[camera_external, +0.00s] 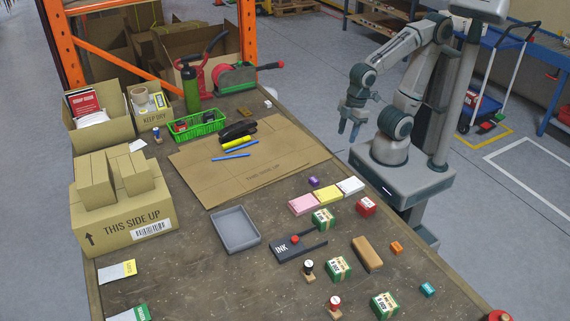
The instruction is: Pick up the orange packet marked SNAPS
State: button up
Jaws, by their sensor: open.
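A small orange packet (396,248) lies on the brown table at the right front, between a tan block and a small teal packet. Any marking on it is too small to read. It is the only small orange packet I can make out. My gripper (348,130) is open and empty, pointing down near the table's far right edge. It is well apart from the orange packet, up and to the left of it in the picture.
A grey tray (235,229) sits mid-table.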

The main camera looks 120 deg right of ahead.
jog(key=w+a+r+n, duration=0.2)
jog(key=w+a+n, duration=0.3)
jog(key=w+a, duration=0.25)
jog(key=n+g+b, duration=0.2)
jog(key=n+b, duration=0.2)
jog(key=n, duration=0.8)
send_over(397, 246)
jog(key=f, duration=1)
jog(key=shift+s+a+f, duration=0.1)
jog(key=shift+s+f, duration=0.05)
jog(key=shift+s, duration=0.05)
jog(key=shift+w+f, duration=0.2)
jog(key=shift+f, duration=2.7)
grip_shut()
